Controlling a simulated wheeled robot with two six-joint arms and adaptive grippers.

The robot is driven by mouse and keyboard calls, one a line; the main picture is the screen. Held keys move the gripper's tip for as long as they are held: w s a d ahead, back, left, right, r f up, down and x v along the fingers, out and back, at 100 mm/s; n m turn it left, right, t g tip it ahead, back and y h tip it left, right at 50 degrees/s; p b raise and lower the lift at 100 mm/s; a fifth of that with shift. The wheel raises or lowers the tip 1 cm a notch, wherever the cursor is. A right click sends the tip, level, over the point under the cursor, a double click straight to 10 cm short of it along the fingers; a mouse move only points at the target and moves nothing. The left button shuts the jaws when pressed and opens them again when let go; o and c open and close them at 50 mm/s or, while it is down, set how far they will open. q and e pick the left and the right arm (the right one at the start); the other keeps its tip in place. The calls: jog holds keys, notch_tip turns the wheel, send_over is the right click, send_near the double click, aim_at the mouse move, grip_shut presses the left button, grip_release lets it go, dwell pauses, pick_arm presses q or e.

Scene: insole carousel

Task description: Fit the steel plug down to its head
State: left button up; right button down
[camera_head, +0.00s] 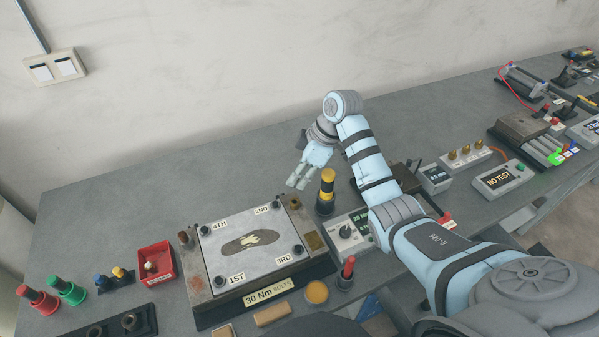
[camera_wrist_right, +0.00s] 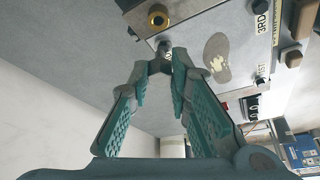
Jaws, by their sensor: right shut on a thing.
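My right gripper (camera_head: 298,184) hangs above the back right corner of the fixture, near the 2ND label. In the right wrist view my right gripper (camera_wrist_right: 163,62) has its teal-padded fingers closed together at the tips. A small grey metal piece (camera_wrist_right: 163,47) shows at the fingertips; it looks like the steel plug, mostly hidden by the fingers. In the head view I cannot make it out. The fixture's steel plate (camera_head: 225,270) carries a dark insole shape (camera_head: 252,241) and dark bolts at its corners. My left gripper is out of view.
A yellow and black tool (camera_head: 327,188) stands upright just right of my right gripper. A torque box (camera_head: 350,232) is right of the fixture. The bench behind the fixture is clear.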

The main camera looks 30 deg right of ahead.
jog(key=f, duration=0.2)
jog(key=f+b, duration=0.1)
jog(key=f, duration=0.1)
jog(key=shift+w, duration=0.4)
jog(key=shift+s+f+b, duration=0.1)
jog(key=shift+f+b, duration=0.25)
jog(key=shift+b, duration=0.05)
jog(key=shift+s+f, duration=0.15)
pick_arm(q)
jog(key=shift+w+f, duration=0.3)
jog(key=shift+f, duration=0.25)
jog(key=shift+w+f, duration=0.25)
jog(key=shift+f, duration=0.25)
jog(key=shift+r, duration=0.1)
